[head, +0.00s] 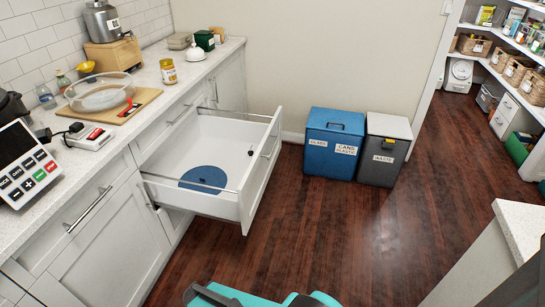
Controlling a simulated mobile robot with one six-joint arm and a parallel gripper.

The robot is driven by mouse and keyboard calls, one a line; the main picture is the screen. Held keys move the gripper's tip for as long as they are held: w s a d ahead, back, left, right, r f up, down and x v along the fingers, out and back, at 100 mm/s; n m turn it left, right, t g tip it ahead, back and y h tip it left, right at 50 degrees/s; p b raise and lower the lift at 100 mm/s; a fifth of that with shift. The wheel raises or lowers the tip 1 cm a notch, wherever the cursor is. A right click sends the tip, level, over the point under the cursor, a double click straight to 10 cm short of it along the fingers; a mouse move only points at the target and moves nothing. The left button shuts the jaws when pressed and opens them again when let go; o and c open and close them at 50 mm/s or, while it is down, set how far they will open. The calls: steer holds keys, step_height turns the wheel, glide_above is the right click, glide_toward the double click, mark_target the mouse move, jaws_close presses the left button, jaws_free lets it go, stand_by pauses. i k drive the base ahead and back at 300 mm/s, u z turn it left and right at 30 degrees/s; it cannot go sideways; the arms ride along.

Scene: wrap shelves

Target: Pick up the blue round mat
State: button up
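The blue round mat (205,178) lies flat inside an open white drawer (246,205), towards its near end. Its lower left edge is partly covered by the drawer's near side wall and rail. A teal and dark part of my own body shows at the bottom edge of the head view, well apart from the mat. My gripper's fingers do not show.
The drawer juts out from the counter (150,68) over dark wood floor. A blue bin (333,140) and a grey bin (385,150) stand beyond it. A white counter corner (524,225) is at the right. Floor between is clear.

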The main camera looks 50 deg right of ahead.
mark_target(213, 175)
steer(key=u, duration=0.5)
steer(key=k, duration=0.2)
steer(key=z, duration=2.65)
steer(key=i, duration=0.8)
steer(key=z, duration=0.05)
